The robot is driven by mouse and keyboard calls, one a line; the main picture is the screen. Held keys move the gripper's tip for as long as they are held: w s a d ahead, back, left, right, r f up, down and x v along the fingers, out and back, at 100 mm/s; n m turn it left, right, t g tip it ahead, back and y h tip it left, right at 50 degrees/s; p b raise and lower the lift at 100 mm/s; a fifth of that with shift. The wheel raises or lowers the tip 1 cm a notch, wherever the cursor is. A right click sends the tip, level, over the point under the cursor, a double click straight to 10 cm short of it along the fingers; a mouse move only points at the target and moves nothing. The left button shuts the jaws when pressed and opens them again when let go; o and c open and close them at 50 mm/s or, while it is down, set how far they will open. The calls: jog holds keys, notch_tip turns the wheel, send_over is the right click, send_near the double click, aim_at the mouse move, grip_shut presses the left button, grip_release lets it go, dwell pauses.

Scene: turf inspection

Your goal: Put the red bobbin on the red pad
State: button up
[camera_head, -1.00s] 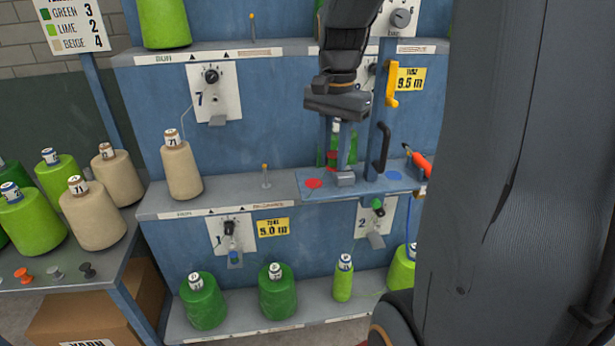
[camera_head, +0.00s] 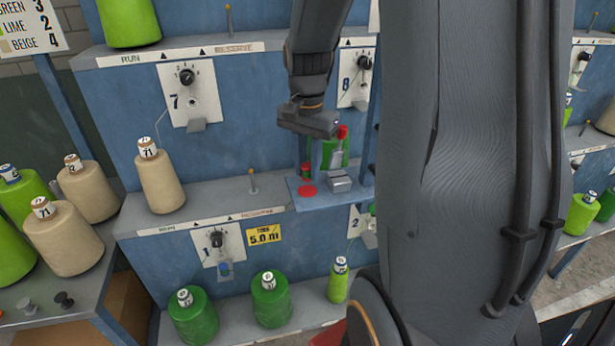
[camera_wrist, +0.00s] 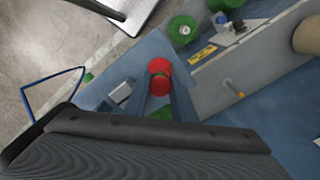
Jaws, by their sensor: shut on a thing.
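My gripper (camera_head: 306,168) points down over the small blue ledge and is shut on the red bobbin (camera_head: 306,170). The bobbin is small and partly hidden by the fingers. The red pad (camera_head: 308,191) is a flat round disc on the ledge, just below the bobbin. In the head view a small gap seems to show between bobbin and pad. In the wrist view the bobbin (camera_wrist: 160,85) sits between the two fingers, with a red disc, seemingly the pad (camera_wrist: 158,65), just beyond it.
A grey metal block (camera_head: 340,183) stands on the ledge right of the pad. A green part (camera_head: 333,152) with a red knob (camera_head: 343,131) is close behind my gripper. A yellow-tipped peg (camera_head: 252,182) and a beige cone (camera_head: 160,180) stand on the shelf to the left.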

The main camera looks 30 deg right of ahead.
aim_at(307, 179)
jog(key=shift+f+p, duration=0.45)
jog(key=shift+f, duration=1.4)
jog(key=shift+f, duration=0.1)
jog(key=o, duration=1)
notch_tip(307, 179, up, 12)
jog(key=b, duration=0.3)
jog(key=shift+s+a+f+n+t+b, duration=0.25)
jog(key=shift+s+a+f+n+b, duration=0.25)
jog(key=shift+s+a+f+n, duration=1.35)
jog(key=shift+s+a+f+n+t+b, duration=0.2)
jog(key=shift+s+a+f+n+b, duration=0.4)
jog(key=shift+a+f+n, duration=2.4)
jog(key=shift+s+a+f+n+t+b, duration=0.35)
jog(key=shift+s+a+f+n, duration=1.1)
jog(key=shift+f, duration=1.85)
